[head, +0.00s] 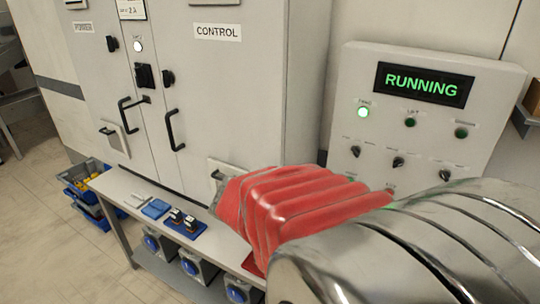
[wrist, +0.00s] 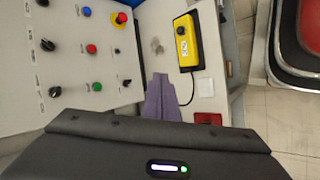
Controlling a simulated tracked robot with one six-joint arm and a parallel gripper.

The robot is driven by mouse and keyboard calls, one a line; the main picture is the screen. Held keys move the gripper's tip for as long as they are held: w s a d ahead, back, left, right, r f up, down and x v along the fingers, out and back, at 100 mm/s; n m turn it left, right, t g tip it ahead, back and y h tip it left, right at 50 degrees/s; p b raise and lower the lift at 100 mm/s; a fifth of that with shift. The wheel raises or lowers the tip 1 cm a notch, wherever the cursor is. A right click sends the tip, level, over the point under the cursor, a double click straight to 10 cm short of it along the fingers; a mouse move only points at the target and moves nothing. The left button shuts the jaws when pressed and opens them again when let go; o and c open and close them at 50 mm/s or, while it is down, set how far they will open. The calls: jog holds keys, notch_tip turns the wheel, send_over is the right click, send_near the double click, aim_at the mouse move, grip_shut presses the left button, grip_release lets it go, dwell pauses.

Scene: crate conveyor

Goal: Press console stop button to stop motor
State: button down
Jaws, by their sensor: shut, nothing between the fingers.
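The console (head: 430,62) stands at the right in the head view, its display (head: 424,85) reading RUNNING in green. One lamp (head: 363,112) below the display is lit green; the console's lower part is hidden behind my arm. In the wrist view the console panel (wrist: 70,68) fills the left. It carries a red button (wrist: 91,48), a green button (wrist: 97,87), a blue button (wrist: 87,11) and a red mushroom button (wrist: 121,17) on yellow. Their labels are too small to read. My gripper (wrist: 160,77), with purple fingers, is shut and empty, right of the panel, apart from the buttons.
A yellow control box (wrist: 185,42) with a cable and a red block (wrist: 207,119) lie on the surface right of my gripper. Black knobs (wrist: 42,73) line the panel's left. A control cabinet (head: 235,70) and a bench (head: 128,187) stand left in the head view.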

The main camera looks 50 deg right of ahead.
aim_at(388, 194)
jog(key=s+d+f+n+g+h, duration=0.1)
jog(key=s+d, duration=0.4)
jog(key=d, duration=0.5)
jog(key=s+d+f+n+g+h, duration=0.1)
jog(key=s+d+g+h, duration=0.3)
jog(key=d, duration=0.6)
jog(key=shift+s+f+n, duration=0.3)
jog(key=shift+s+f, duration=0.1)
jog(key=shift+f, duration=0.45)
jog(key=shift+d, duration=0.1)
jog(key=w+d, duration=0.2)
jog(key=d, duration=0.6)
jog(key=shift+d, duration=0.2)
dwell(0.5)
jog(key=shift+w+d, duration=0.1)
jog(key=shift+d, duration=0.3)
